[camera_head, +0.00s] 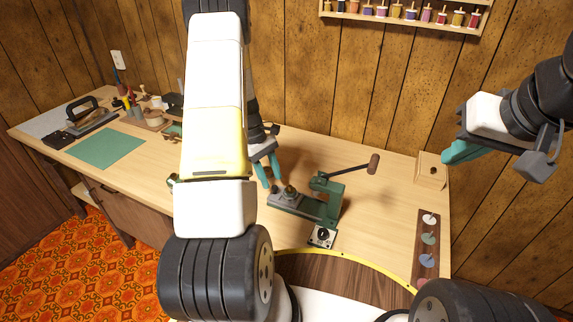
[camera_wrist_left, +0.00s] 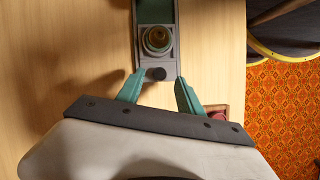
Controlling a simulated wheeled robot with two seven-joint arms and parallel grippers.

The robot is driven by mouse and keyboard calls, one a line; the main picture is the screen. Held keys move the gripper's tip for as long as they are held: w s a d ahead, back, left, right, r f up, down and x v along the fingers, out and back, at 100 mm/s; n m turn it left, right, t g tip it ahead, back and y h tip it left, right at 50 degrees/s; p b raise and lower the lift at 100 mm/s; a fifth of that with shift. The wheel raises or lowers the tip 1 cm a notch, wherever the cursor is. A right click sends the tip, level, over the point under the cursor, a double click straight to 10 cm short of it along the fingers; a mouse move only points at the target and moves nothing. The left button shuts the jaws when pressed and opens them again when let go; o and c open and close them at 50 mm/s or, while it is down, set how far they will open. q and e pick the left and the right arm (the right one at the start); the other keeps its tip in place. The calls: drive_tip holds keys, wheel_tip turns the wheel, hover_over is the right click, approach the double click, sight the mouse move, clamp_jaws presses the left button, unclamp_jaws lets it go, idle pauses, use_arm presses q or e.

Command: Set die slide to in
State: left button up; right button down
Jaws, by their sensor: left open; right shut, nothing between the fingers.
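A green press (camera_head: 325,205) with a lever arm stands on the table. Its grey die slide (camera_head: 285,200) lies at the left end of the base, clear of the upright frame, and carries a round brass-coloured die (camera_head: 290,191). In the left wrist view the die slide (camera_wrist_left: 168,58) has a dark knob (camera_wrist_left: 156,74) at its near end. My left gripper (camera_head: 270,178) is open beside that end; in the wrist view its teal fingers (camera_wrist_left: 160,89) stand either side of the knob, apart from it. My right gripper (camera_head: 450,155) is shut and empty, at the right above the table.
The lever (camera_head: 350,170) with a brown handle sticks out to the right of the press. A small dial plate (camera_head: 322,236) lies in front. A wooden box (camera_head: 431,172) and a strip of discs (camera_head: 427,262) are at the right. A green mat (camera_head: 105,148) lies far left.

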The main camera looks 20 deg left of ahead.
use_arm(q)
drive_tip(key=shift+x, duration=0.95)
clamp_jaws()
idle(0.7)
